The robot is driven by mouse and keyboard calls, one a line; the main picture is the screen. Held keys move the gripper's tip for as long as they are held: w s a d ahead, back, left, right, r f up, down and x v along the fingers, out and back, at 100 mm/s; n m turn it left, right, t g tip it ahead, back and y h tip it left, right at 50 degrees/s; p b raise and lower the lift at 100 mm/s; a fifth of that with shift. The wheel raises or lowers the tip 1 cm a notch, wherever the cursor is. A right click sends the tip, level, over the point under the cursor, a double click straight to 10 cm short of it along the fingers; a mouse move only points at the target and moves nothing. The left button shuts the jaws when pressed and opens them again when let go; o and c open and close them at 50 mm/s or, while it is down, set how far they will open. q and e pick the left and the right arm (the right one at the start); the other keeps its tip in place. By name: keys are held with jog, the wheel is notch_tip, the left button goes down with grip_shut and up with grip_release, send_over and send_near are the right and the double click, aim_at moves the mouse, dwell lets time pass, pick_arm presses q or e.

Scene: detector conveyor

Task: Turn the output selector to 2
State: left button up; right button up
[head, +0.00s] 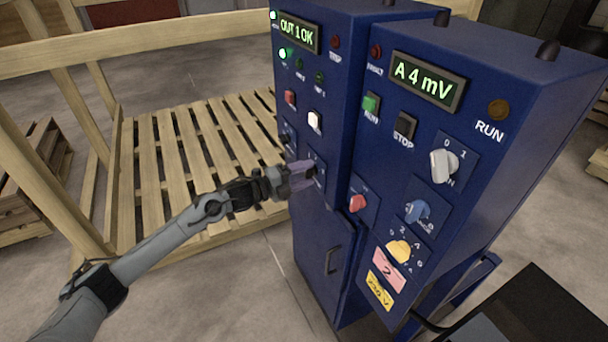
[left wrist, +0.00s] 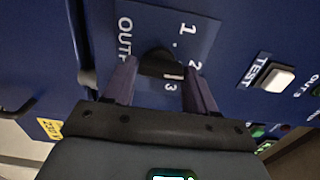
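The output selector is a dark knob (left wrist: 160,62) with a pale mark on a blue plate (left wrist: 210,30) numbered 1, 2 and 3, seen sideways in the left wrist view. Which number the mark points at is hard to tell. The display (head: 297,32) above reads "OUT 1 OK". My left gripper (head: 303,174) is at this plate, and in the left wrist view its two purple fingers (left wrist: 160,84) stand apart on either side of the knob. I cannot see clear contact. In the head view the gripper largely hides the knob. My right gripper is not in view.
A white TEST button (left wrist: 279,76) is close to the selector. The right cabinet carries a red knob (head: 358,203), a grey knob (head: 443,165), a blue knob (head: 417,211) and a yellow knob (head: 399,251). A wooden pallet crate (head: 190,140) stands at the left.

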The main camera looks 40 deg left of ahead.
pick_arm(q)
jog(key=o, duration=0.3)
jog(key=shift+s, duration=0.15)
jog(key=shift+s+a, duration=0.3)
jog(key=shift+s, duration=0.2)
jog(key=p+v, duration=0.2)
jog(key=v, duration=0.7)
jog(key=shift+s, duration=0.2)
